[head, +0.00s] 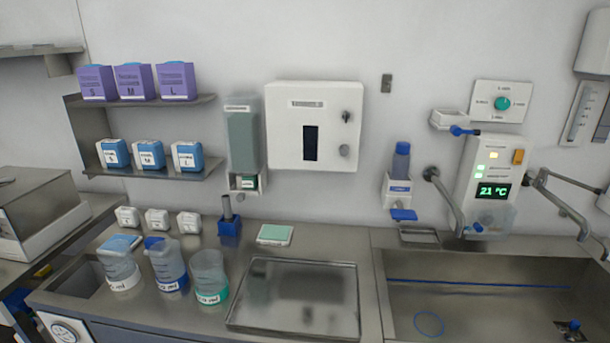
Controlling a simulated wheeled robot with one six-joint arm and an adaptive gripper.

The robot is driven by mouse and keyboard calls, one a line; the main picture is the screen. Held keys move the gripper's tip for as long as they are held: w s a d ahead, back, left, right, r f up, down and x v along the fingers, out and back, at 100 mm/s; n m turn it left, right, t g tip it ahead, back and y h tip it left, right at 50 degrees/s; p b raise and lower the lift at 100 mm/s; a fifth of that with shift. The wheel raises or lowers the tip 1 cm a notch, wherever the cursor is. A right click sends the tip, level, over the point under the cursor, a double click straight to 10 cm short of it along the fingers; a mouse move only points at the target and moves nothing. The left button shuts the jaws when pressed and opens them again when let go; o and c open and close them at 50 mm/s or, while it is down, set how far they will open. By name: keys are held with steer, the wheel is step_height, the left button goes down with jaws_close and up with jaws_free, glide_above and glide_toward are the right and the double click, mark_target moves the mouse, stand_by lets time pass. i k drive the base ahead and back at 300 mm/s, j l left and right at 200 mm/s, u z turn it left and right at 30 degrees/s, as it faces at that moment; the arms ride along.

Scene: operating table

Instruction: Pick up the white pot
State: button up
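No plain single white pot stands out. A clear graduated pot with a white band (122,272) stands at the left of the steel counter, with a blue and white item (120,244) at its top. Right of it stand a similar pot with a blue band (168,268) and one with a green band (210,278). Behind them, three small white containers (127,217), (157,220), (188,223) sit in a row near the wall. My gripper is not in view.
An empty steel tray (295,330) lies right of the pots, with a pale green pad (275,235) behind it. A blue holder (229,228) stands near the wall. A sink (480,305) with taps is at the right. Shelves (150,104) with boxes hang above.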

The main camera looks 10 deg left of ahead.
mark_target(116, 257)
steer(key=u, duration=1.3)
steer(key=i+j, duration=0.1)
steer(key=j, duration=0.85)
steer(key=j+z, duration=0.1)
steer(key=j, duration=0.85)
steer(key=i, duration=0.05)
